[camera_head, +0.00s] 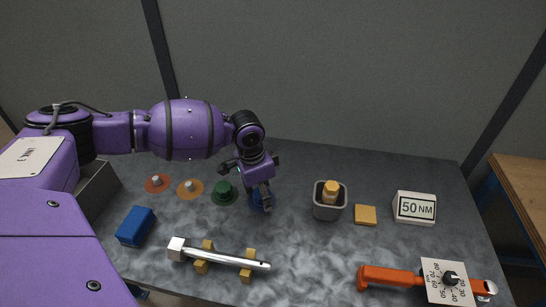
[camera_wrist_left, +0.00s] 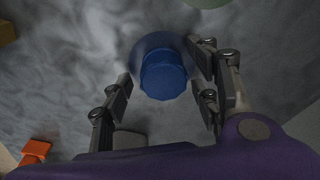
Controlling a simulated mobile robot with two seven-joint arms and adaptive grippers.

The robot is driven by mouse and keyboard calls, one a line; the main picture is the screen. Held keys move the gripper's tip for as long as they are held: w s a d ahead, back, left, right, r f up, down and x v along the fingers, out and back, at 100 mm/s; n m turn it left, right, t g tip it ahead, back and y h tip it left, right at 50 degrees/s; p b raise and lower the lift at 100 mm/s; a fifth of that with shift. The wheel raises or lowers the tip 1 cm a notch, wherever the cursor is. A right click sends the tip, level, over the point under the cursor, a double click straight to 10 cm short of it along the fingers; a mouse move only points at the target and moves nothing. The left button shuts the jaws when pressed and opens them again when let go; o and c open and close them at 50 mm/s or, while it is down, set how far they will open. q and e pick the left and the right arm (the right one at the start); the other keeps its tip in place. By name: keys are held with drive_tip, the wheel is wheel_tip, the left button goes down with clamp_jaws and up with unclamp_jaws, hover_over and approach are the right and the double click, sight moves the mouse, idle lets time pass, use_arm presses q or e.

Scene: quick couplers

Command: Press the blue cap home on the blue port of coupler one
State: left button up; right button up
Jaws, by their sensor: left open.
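The blue cap (camera_wrist_left: 163,78) sits over a blue disc (camera_wrist_left: 150,45) on the table; in the head view it is mostly hidden behind my left gripper (camera_head: 258,192). The port under the cap is hidden, and I cannot tell how far down the cap sits. My left gripper (camera_wrist_left: 163,80) is open, pointing down, with one finger on each side of the cap and gaps visible between fingers and cap. Left of it stand a green cap on a green disc (camera_head: 224,193), and orange (camera_head: 190,188) and red (camera_head: 157,183) discs with bare grey ports. My right gripper is not in view.
A grey bin (camera_head: 329,211) with a yellow-orange item stands to the right, near an orange square (camera_head: 365,215) and a "50 NM" sign (camera_head: 415,208). In front lie a blue block (camera_head: 136,226), a silver tool (camera_head: 225,258) on yellow rests and an orange wrench (camera_head: 392,276).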

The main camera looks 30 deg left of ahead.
use_arm(q)
drive_tip(key=shift+f, duration=0.3)
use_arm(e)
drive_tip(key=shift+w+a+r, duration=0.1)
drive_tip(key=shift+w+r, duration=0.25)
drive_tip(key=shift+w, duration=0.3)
use_arm(q)
drive_tip(key=c, duration=1.1)
drive_tip(key=o, duration=0.4)
drive_tip(key=c, duration=0.6)
drive_tip(key=shift+r+p, duration=0.6)
drive_tip(key=shift+r, duration=0.35)
drive_tip(key=shift+c, duration=0.2)
drive_tip(key=shift+r, duration=0.35)
drive_tip(key=shift+r+p, duration=0.65)
drive_tip(key=shift+r, duration=0.15)
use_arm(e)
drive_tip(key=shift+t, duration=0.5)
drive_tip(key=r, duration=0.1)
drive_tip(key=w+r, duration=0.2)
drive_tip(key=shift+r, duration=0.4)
